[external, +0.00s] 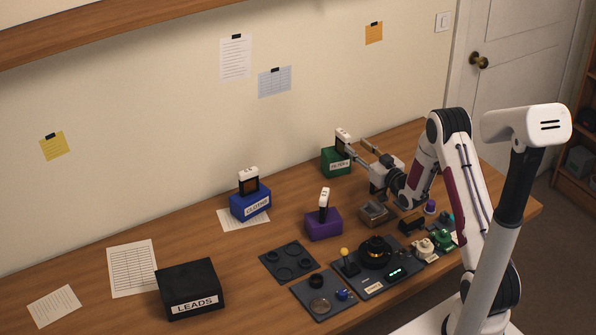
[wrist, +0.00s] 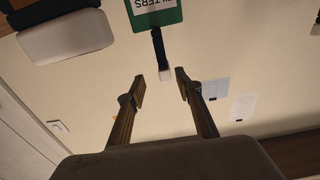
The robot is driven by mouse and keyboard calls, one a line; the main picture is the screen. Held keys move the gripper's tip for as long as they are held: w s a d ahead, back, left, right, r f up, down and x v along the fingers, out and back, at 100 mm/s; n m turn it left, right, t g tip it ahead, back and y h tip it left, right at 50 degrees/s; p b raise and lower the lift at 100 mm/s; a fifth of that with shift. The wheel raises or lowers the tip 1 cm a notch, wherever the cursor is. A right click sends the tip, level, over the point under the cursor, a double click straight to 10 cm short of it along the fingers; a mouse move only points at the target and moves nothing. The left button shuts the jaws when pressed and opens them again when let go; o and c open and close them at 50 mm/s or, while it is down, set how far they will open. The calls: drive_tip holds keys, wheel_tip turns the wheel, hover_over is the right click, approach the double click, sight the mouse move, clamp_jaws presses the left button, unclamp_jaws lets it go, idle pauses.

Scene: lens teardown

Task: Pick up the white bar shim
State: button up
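The white bar shim is most likely the small white end (wrist: 166,75) of a black upright piece at the green FILTERS box (wrist: 152,14), seen upside down in the wrist view. In the external view a white-topped black piece (external: 343,137) stands at the green box (external: 337,162). My gripper (external: 357,148) is beside it, to its right. In the wrist view my gripper (wrist: 161,84) is open, its two fingertips apart. The white end lies in line with the gap between them, and nothing is gripped. How deep it sits between the fingers is unclear.
A blue box (external: 250,206) and a purple box (external: 323,226) hold other white-topped pieces. A black LEADS box (external: 189,290) stands at the front left. Dark trays (external: 289,262) and small lens parts sit at the front. The wall (external: 300,110) is close behind the green box.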

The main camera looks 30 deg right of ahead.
sight(343, 132)
drive_tip(key=shift+w, duration=0.1)
drive_tip(key=shift+w, duration=1.2)
drive_tip(key=shift+w+a+r, duration=0.15)
drive_tip(key=shift+w, duration=0.4)
drive_tip(key=shift+w+a+r, duration=0.1)
drive_tip(key=shift+w+r, duration=0.1)
drive_tip(key=shift+w, duration=0.4)
drive_tip(key=shift+w+a+r, duration=0.15)
drive_tip(key=shift+w, duration=1.3)
clamp_jaws()
